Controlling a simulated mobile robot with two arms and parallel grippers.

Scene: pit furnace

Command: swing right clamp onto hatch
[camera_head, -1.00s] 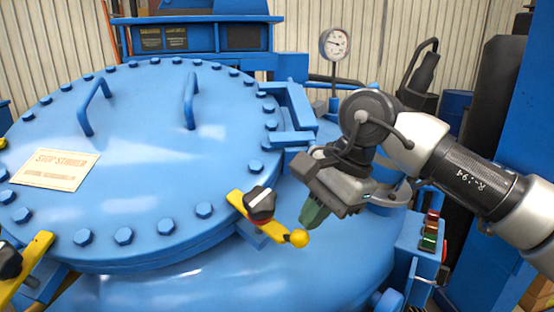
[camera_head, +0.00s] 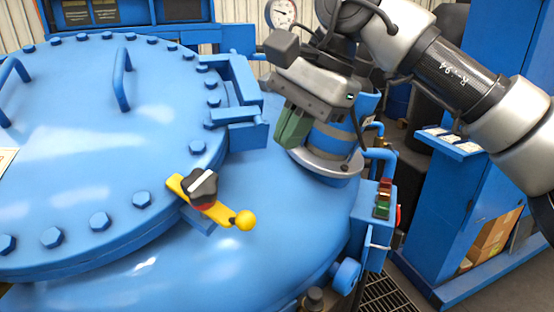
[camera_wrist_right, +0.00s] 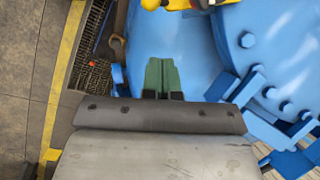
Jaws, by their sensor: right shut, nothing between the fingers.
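The right clamp (camera_head: 208,199) is a yellow bar with a black knob and a yellow ball at its end. It sits at the hatch's right front rim, its knob end over the rim and its ball end pointing outward to the right. The blue round hatch (camera_head: 70,140) is closed, with bolts around its edge. My right gripper (camera_head: 292,128) is shut and empty, its green fingers above and to the right of the clamp, apart from it. In the right wrist view the green fingers (camera_wrist_right: 160,75) are together, and part of the clamp (camera_wrist_right: 180,4) shows at the top edge. My left gripper is out of view.
A blue hinge bracket (camera_head: 240,100) stands at the hatch's right edge. A handle (camera_head: 122,80) rises from the hatch. A control box with buttons (camera_head: 384,198) and a pressure gauge (camera_head: 283,12) are nearby. A blue cabinet (camera_head: 480,170) stands at the right.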

